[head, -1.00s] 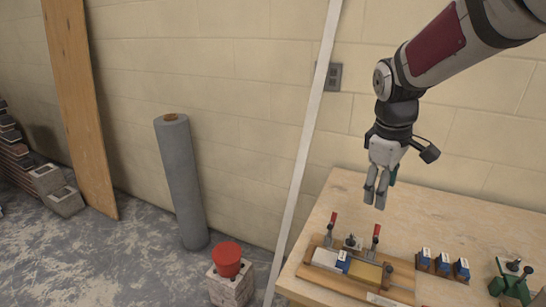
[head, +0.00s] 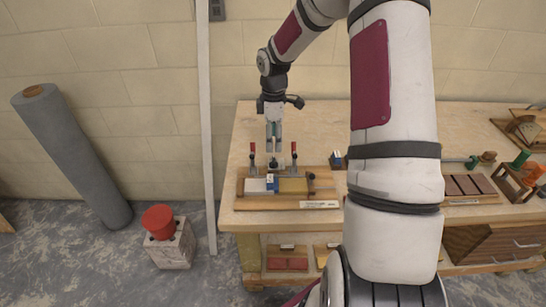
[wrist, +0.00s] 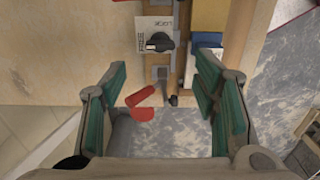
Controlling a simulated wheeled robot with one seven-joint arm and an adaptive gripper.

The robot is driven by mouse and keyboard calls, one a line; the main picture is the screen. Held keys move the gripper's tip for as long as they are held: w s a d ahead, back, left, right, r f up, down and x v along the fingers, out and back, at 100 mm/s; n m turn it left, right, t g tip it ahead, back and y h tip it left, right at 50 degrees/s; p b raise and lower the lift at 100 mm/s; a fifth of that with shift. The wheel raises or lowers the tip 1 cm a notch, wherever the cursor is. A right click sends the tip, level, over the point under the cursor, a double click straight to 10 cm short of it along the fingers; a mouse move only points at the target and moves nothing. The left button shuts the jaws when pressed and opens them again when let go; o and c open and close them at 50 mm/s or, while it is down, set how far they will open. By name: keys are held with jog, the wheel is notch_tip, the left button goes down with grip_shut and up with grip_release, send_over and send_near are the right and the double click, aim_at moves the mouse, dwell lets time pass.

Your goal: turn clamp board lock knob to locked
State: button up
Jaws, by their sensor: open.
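The wooden clamp board (head: 312,204) lies near the left end of the workbench, with a white block, a blue block and a yellow block on it. A black lock knob (wrist: 160,42) sits on a white lettered plate (wrist: 149,28) in the wrist view; the lettering is too small to read surely. In the head view the knob is a small dark shape between two red-handled clamps. My gripper (wrist: 162,100) is open and empty, above the board's back side, pointing down. The knob shows ahead of the fingers, not between them.
A red clamp handle (wrist: 140,97) shows between my fingers in the wrist view. Two red-handled clamps (head: 252,153) flank the knob. The bench top (head: 320,115) behind the board is clear.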

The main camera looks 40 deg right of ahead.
aim_at(274, 160)
notch_tip(274, 160, down, 8)
jog(key=shift+f+p, duration=0.2)
jog(key=shift+p, duration=0.1)
jog(key=c, duration=1.2)
